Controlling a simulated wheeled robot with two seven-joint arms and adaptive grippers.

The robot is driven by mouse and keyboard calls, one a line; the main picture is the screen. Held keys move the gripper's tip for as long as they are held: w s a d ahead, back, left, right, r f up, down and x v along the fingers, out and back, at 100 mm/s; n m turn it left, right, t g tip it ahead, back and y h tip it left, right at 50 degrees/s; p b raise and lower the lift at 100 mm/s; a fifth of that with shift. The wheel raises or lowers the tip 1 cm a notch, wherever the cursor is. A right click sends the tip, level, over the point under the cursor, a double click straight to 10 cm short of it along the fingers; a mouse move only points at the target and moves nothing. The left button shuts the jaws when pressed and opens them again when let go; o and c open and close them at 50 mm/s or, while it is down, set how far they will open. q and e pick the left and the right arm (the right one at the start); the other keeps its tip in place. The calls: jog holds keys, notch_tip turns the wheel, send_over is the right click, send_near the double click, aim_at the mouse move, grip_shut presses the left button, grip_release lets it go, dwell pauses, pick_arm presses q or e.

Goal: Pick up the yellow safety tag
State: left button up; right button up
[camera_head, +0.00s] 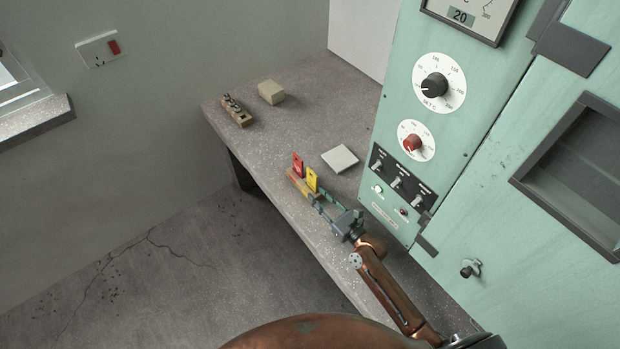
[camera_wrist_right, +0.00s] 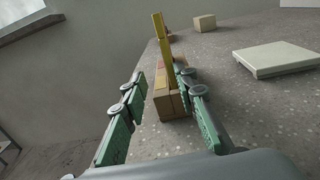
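The yellow safety tag (camera_head: 312,179) stands upright in a wooden block (camera_head: 301,186) near the bench's front edge. A red tag (camera_head: 298,166) stands beside it in the same block. In the right wrist view the yellow tag (camera_wrist_right: 161,38) rises from the near part of the block (camera_wrist_right: 168,99), ahead of my fingers. My right gripper (camera_head: 316,199) is open, with its fingers pointing toward the yellow tag. The wrist view shows the right gripper's fingers (camera_wrist_right: 159,76) apart, with block and tag seen between them and nothing gripped. My left gripper is not in view.
A pale square slab (camera_head: 340,158) lies right of the block. A beige box (camera_head: 271,91) and a wooden rack with small dark parts (camera_head: 237,110) sit at the bench's far end. A green control cabinet (camera_head: 450,130) stands close on the right. The bench (camera_head: 310,115) is clear between.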

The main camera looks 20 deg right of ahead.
aim_at(317, 189)
jog(key=shift+w+d, duration=0.15)
jog(key=shift+w, duration=0.9)
jog(key=w, duration=0.1)
jog(key=w+a+b, duration=0.1)
jog(key=w, duration=0.1)
jog(key=shift+w+h, duration=0.1)
jog(key=shift+h, duration=0.2)
jog(key=shift+w, duration=0.2)
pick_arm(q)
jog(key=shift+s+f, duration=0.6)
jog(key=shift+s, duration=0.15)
pick_arm(e)
jog(key=shift+a, duration=0.1)
grip_shut()
